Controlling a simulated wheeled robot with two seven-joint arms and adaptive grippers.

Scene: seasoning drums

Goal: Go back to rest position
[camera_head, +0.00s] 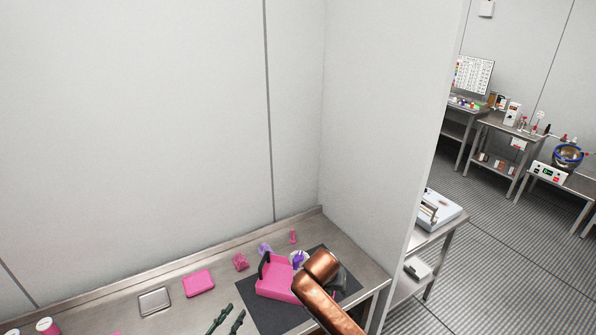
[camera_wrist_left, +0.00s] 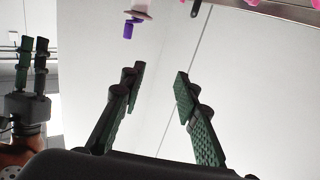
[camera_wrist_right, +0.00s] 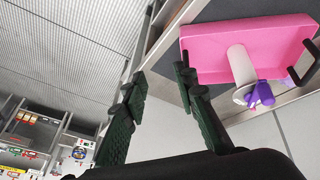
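My left gripper (camera_head: 226,321) shows at the bottom of the head view. In the left wrist view its green fingers (camera_wrist_left: 160,86) stand apart with nothing between them. My right arm, copper-coloured, covers part of the pink tray in the head view, and its gripper is mostly hidden there. In the right wrist view the right fingers (camera_wrist_right: 160,86) are apart and empty, beside the pink tray (camera_wrist_right: 212,54). The right gripper also shows at the left of the left wrist view (camera_wrist_left: 33,62). A white cylinder with a purple top (camera_wrist_right: 240,68) is in the tray.
The pink tray (camera_head: 272,291) with a black handle stands on a dark mat (camera_head: 262,318) on the metal counter. Small pink and purple items, a pink box (camera_head: 199,283) and a metal dish (camera_head: 154,301) lie to the left. A wall (camera_head: 368,110) rises behind the counter.

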